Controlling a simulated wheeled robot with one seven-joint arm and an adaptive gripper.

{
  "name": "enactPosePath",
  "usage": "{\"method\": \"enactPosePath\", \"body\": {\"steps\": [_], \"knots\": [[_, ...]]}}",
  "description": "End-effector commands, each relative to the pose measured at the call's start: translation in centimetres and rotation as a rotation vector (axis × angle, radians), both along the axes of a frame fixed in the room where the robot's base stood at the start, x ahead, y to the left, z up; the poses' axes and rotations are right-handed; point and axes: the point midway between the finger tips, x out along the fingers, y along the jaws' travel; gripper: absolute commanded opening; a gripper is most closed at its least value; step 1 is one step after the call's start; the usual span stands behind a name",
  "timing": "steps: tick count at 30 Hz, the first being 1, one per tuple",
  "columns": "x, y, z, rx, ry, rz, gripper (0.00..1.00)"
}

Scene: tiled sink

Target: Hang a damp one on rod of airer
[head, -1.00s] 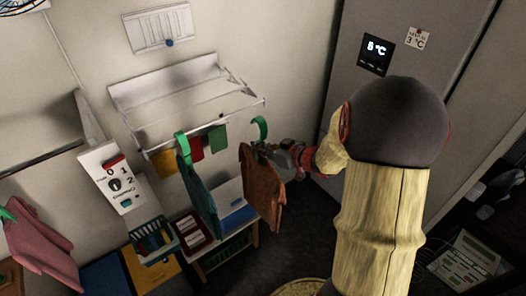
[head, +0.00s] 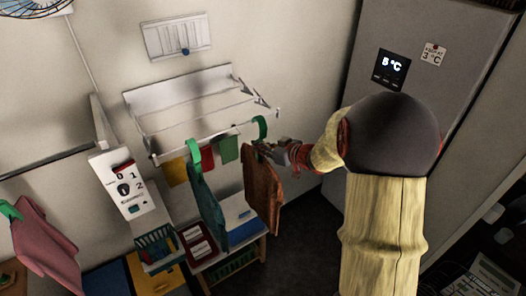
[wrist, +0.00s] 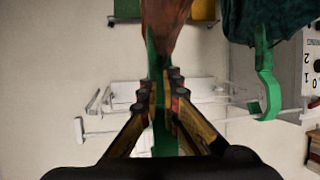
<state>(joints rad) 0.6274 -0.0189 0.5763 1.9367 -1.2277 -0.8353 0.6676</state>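The white airer (head: 180,97) is fixed to the wall, with several thin rods. A teal garment (head: 207,205) hangs by a green hanger at its front rod (head: 172,154). A brown-orange garment (head: 263,190) on another green hanger (head: 261,127) is held by my gripper (head: 270,150). Its hook overlaps the front rod near the right end; I cannot tell if it touches. In the wrist view my gripper (wrist: 158,92) is shut on the green hanger, with the brown garment (wrist: 165,25) beyond. The teal garment's green hook (wrist: 267,85) shows at right.
Yellow (head: 175,171), red (head: 206,158) and green (head: 229,149) pieces hang along the front rod. A pink garment (head: 42,245) hangs at left. A grey fridge (head: 425,90) is at right.

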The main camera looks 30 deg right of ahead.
Motion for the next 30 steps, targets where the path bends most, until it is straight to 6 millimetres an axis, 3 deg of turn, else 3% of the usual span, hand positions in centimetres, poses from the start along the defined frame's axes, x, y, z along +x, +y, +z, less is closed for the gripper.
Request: {"method": "enactPosePath", "body": {"steps": [23,30], "knots": [[5.7,0.3,0.0,-0.001,-0.002,0.002,0.0],[5.6,0.2,-1.8,0.001,-0.001,0.0,0.0]]}}
